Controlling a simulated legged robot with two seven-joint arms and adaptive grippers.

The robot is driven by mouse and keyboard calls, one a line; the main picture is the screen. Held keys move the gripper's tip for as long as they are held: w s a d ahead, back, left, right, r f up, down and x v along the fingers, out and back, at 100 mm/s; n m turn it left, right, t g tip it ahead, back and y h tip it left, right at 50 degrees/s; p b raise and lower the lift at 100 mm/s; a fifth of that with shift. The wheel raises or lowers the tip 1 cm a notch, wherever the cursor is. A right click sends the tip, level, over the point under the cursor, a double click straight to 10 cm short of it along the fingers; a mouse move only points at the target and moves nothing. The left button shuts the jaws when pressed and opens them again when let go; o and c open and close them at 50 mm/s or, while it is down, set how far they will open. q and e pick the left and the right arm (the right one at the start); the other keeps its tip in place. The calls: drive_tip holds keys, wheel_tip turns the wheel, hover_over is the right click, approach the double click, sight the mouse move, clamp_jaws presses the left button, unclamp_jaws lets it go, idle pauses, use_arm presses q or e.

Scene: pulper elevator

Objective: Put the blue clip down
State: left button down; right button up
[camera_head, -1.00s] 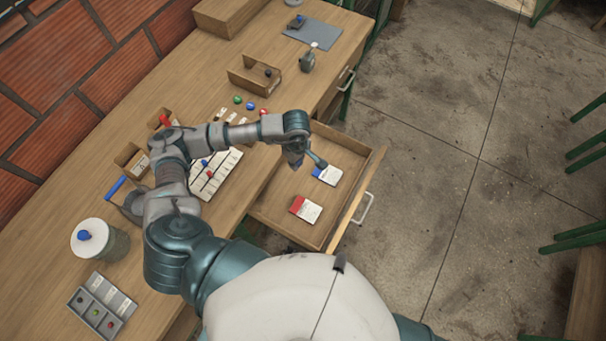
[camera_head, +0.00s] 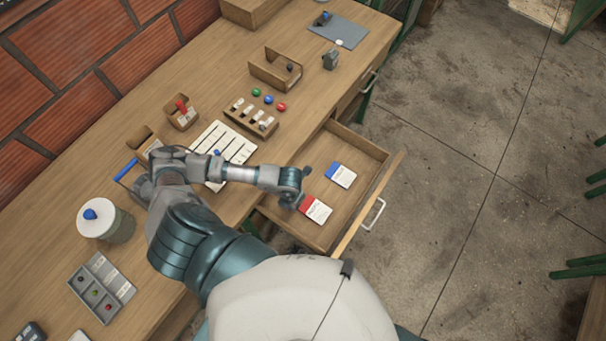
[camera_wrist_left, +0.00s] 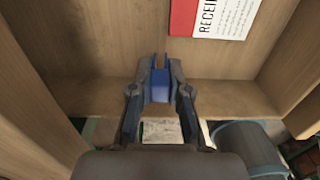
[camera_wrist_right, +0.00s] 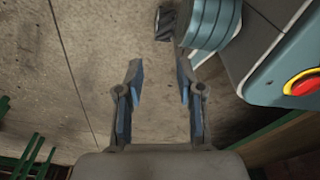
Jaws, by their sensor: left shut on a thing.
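My left gripper (camera_head: 298,192) is over the near-left part of the open drawer (camera_head: 356,138), beside the red-topped card (camera_head: 316,209). In the left wrist view the gripper (camera_wrist_left: 160,68) is shut on the blue clip (camera_wrist_left: 160,88), held between its fingertips. The drawer's wooden wall is under it, and the red card (camera_wrist_left: 213,15) lies ahead to the right. I cannot tell whether the clip touches the drawer. In the head view the clip is hidden by the gripper. My right gripper (camera_wrist_right: 160,72) is open and empty above the concrete floor.
A blue-topped card (camera_head: 341,175) lies farther back in the drawer. On the bench are a slotted holder (camera_head: 252,119), a white tray (camera_head: 228,142), a small box with a red item (camera_head: 183,115), and a lidded jar (camera_head: 103,222). The drawer floor around the cards is clear.

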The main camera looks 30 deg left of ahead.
use_arm(q)
hover_over(305, 177)
drive_tip(key=shift+s+f, duration=0.1)
drive_tip(key=shift+f, duration=0.45)
drive_tip(key=shift+a+f, duration=0.1)
drive_tip(key=shift+a, duration=0.05)
drive_tip(key=f, duration=0.3)
drive_tip(key=shift+a+f, duration=0.15)
drive_tip(key=shift+a, duration=0.05)
drive_tip(key=shift+d+f, duration=0.1)
drive_tip(key=shift+d, duration=0.2)
use_arm(e)
drive_tip(key=shift+w+d+r, duration=0.15)
drive_tip(key=shift+w+r, duration=0.1)
drive_tip(key=shift+w, duration=0.2)
use_arm(q)
drive_tip(key=shift+b, duration=0.3)
use_arm(e)
drive_tip(key=shift+s+f, duration=0.1)
use_arm(q)
drive_tip(key=c, duration=1.4)
unclamp_jaws()
drive_tip(key=shift+a, duration=0.1)
